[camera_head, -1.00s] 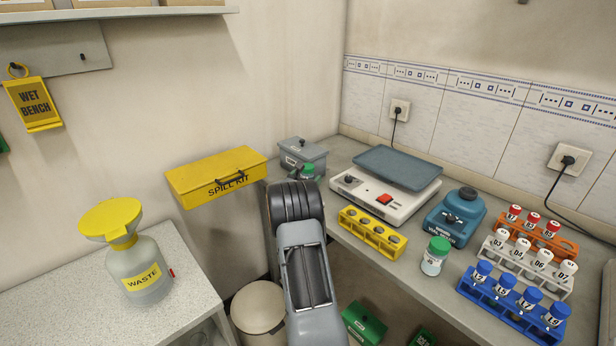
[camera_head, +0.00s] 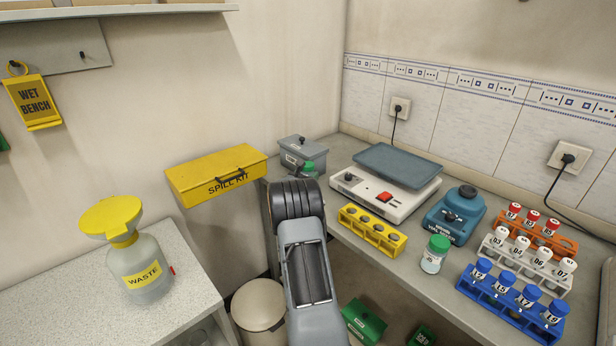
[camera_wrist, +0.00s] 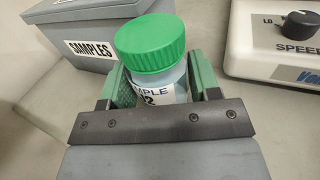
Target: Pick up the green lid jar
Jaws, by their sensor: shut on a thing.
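A jar with a green lid (camera_wrist: 150,42) and a label reading "SAMPLE" and a partly hidden number is upright between the fingers of my gripper (camera_wrist: 158,88) in the wrist view. The fingers are shut on the jar's body, below the lid. In the head view the green lid (camera_head: 309,166) shows just beyond my arm, in front of the grey box; the arm hides most of my gripper and the jar's lower part. A second green-lid jar (camera_head: 434,255) stands apart on the bench, right of the yellow rack.
The grey SAMPLES box (camera_wrist: 95,25) is close behind the held jar. A white stirrer with a grey plate (camera_head: 385,190) stands to the right. A yellow rack (camera_head: 371,231), blue mixer (camera_head: 455,215) and tube racks (camera_head: 515,300) fill the right bench.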

